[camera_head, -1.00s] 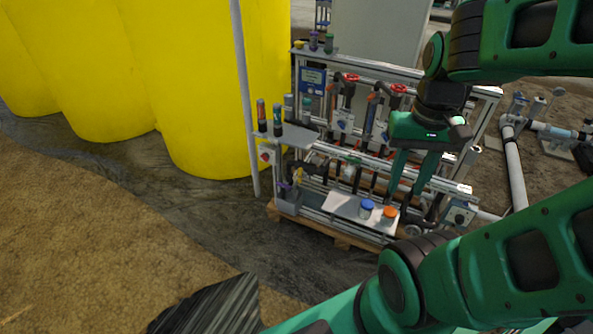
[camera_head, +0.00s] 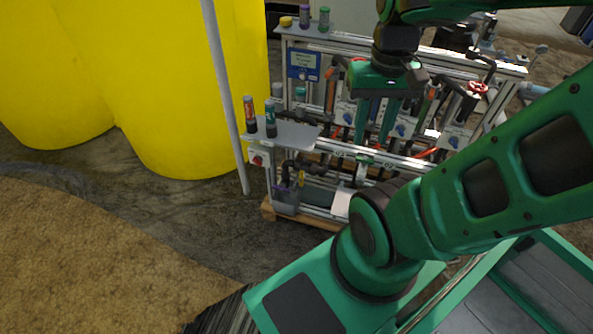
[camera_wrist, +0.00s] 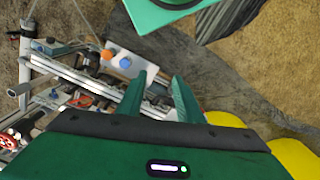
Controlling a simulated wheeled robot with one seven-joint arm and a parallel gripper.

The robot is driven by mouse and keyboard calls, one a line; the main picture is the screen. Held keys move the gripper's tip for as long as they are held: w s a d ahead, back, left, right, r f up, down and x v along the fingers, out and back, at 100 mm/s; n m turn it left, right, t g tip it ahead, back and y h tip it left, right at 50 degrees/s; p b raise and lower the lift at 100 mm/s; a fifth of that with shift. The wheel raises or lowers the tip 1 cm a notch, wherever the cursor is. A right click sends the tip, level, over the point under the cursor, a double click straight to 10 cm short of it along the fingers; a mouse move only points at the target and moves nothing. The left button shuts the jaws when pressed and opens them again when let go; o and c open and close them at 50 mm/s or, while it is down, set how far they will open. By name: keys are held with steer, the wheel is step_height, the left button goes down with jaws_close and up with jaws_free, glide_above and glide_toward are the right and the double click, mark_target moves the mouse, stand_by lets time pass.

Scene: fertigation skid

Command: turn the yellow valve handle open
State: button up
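A small yellow piece (camera_head: 301,180), which looks like the yellow valve handle, shows low at the left end of the skid among dark pipes in the head view. It is too small to tell its angle. My gripper (camera_head: 374,130) hangs fingers down over the skid, above and to the right of the yellow piece and apart from it. Its two green fingers are spread with nothing between them. The wrist view also shows the gripper (camera_wrist: 164,92) open and empty. I cannot make out the yellow handle in the wrist view.
The skid's metal frame (camera_head: 400,35) carries pipes and a red handwheel (camera_head: 477,88). A grey shelf (camera_head: 305,132) at its left end holds bottles. A grey post (camera_head: 226,95) and yellow tanks (camera_head: 170,80) stand left. Orange and blue-capped jars (camera_wrist: 107,55) show in the wrist view.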

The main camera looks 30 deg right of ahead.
steer(key=m+t+h, duration=0.3)
steer(key=m+h, duration=0.1)
glide_above(301, 173)
steer(key=s+a, duration=0.2)
steer(key=a, duration=0.1)
step_height(301, 173, down, 35)
steer(key=x, duration=1)
steer(key=shift+d+f, duration=0.2)
steer(key=shift+f, duration=0.1)
jaws_close()
